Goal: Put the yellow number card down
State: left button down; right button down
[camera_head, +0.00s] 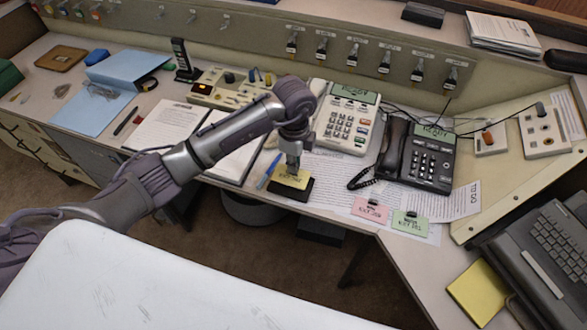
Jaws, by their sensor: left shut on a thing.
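The yellow number card (291,178) is near the front edge of the console desk. My left gripper (293,168) points down and is shut on the card at its upper edge. The card is just over a black flat block (290,192); I cannot tell whether it touches it. A pink card (370,210) and a green card (410,223) lie to the right near the desk's front edge, each with a small black piece at its top. My right gripper is not in view.
A blue pen (268,171) lies just left of the yellow card. A white desk phone (349,120) and a black phone (420,155) stand behind to the right. An open binder (230,148) lies left. Printed sheets cover the desk between.

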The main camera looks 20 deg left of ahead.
pick_arm(q)
jog(key=shift+f, duration=2)
jog(key=shift+f, duration=0.15)
jog(key=c, duration=1.2)
grip_release()
jog(key=shift+c, duration=0.2)
notch_tip(320, 180, up, 12)
jog(key=shift+r+b, duration=0.15)
jog(key=shift+b, duration=0.3)
